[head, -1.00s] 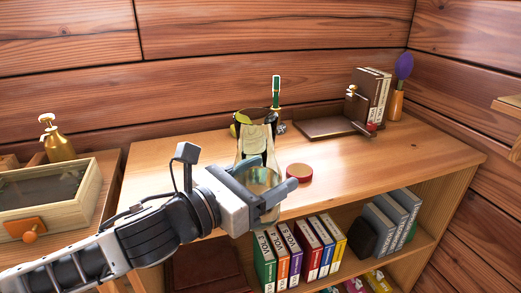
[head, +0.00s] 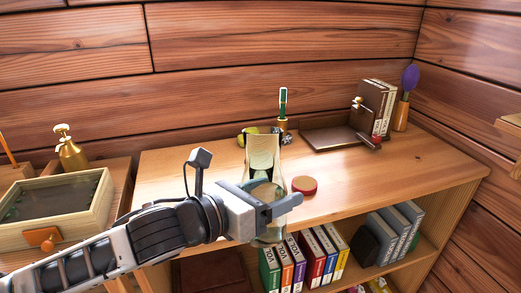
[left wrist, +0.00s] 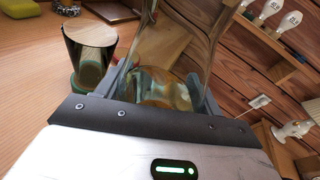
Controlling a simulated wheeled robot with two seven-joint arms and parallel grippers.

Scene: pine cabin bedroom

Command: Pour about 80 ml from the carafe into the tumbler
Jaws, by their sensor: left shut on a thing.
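The clear glass carafe (head: 264,174) is in my left gripper (head: 272,206), which is shut around its lower body. It looks about upright and overlaps the front edge of the shelf top in the head view. Pale yellowish liquid shows low in the carafe (left wrist: 160,88) in the left wrist view, between the fingers (left wrist: 163,82). A dark-tinted tumbler (left wrist: 90,45) stands on a green round base to the left of the carafe in that view. In the head view the carafe hides or blurs what stands behind it, so I cannot place the tumbler clearly there. My right gripper is out of view.
A red round disc (head: 304,186) lies right of the carafe. A brown tray (head: 330,139), books (head: 382,108) and a purple-topped brush (head: 410,77) stand farther back. A wooden box (head: 60,200) and brass bottle (head: 71,150) are at left. The right shelf top (head: 400,165) is clear.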

